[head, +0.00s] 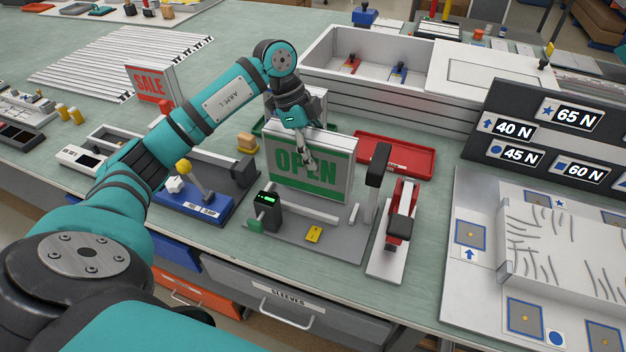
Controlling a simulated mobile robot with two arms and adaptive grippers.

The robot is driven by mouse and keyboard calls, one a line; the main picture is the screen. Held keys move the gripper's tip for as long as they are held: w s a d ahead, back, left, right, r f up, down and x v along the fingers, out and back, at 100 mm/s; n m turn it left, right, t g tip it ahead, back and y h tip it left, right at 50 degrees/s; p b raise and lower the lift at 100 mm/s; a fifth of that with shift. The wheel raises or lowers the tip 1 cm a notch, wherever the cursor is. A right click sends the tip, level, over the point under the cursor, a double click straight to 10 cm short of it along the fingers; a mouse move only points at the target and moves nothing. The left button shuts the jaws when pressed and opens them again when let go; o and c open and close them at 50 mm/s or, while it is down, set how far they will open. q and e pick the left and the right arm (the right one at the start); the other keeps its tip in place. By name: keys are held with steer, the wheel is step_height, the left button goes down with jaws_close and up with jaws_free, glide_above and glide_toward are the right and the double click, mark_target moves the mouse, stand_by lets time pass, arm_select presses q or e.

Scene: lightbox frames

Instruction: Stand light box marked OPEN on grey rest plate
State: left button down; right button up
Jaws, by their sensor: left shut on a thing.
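The light box marked OPEN (283,178) is white-framed with a green and pale face, and stands upright near the middle of the head view. My left gripper (309,160) comes down over its top edge and is shut on it, with a finger across the face. A grey plate (338,247) with fixtures lies below and in front of the box; it looks like the rest plate, but I cannot be sure. I cannot tell whether the box's lower edge touches it. My right gripper is not in view.
On the grey plate are a black device with a green display (267,212) and a yellow piece (314,234). A red-and-black clamp (400,225) stands right. A red tray (412,160) lies behind. A SALE box (150,86) stands left, and a large white crate (365,55) at the back.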

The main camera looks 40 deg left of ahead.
mark_target(315, 173)
arm_select(q)
step_height(315, 173, down, 3)
steer(key=shift+r, duration=0.1)
step_height(315, 173, down, 3)
steer(key=shift+p, duration=0.6)
steer(key=shift+f, duration=0.45)
steer(key=shift+f, duration=0.1)
steer(key=c, duration=0.9)
jaws_free()
steer(key=shift+o, duration=1.4)
